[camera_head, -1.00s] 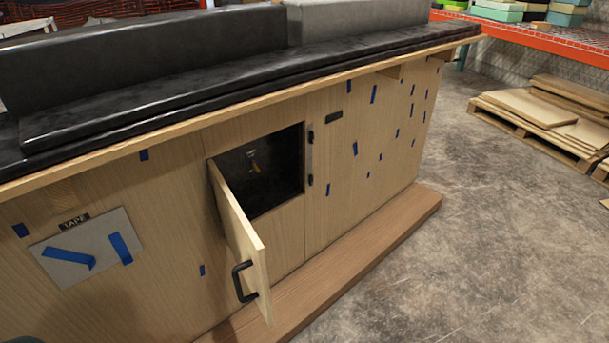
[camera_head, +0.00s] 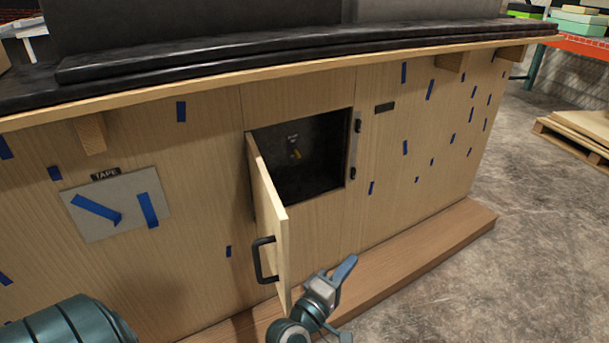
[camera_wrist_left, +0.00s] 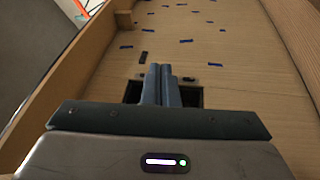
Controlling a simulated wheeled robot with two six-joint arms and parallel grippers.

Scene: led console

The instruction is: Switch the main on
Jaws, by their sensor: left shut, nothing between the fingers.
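The main switch (camera_head: 296,154) is a small yellow lever on the dark back wall inside a recessed compartment (camera_head: 322,180) in the wooden console front. A small label sits above the lever. The compartment's wooden door (camera_head: 270,220) stands open, swung out to the left, with a black handle (camera_head: 262,260). My left gripper (camera_head: 345,268) is low in front of the console, below and right of the door, apart from it. Its fingers (camera_wrist_left: 161,84) are shut together and empty, and in the left wrist view they cover part of the dark opening. My right gripper is not visible.
A grey plate (camera_head: 118,228) with blue tape is on the panel at left. A dark countertop (camera_head: 200,75) overhangs the front. A wooden plinth (camera_head: 440,235) juts out at the base. The concrete floor at right is open, with a pallet (camera_head: 570,140) beyond.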

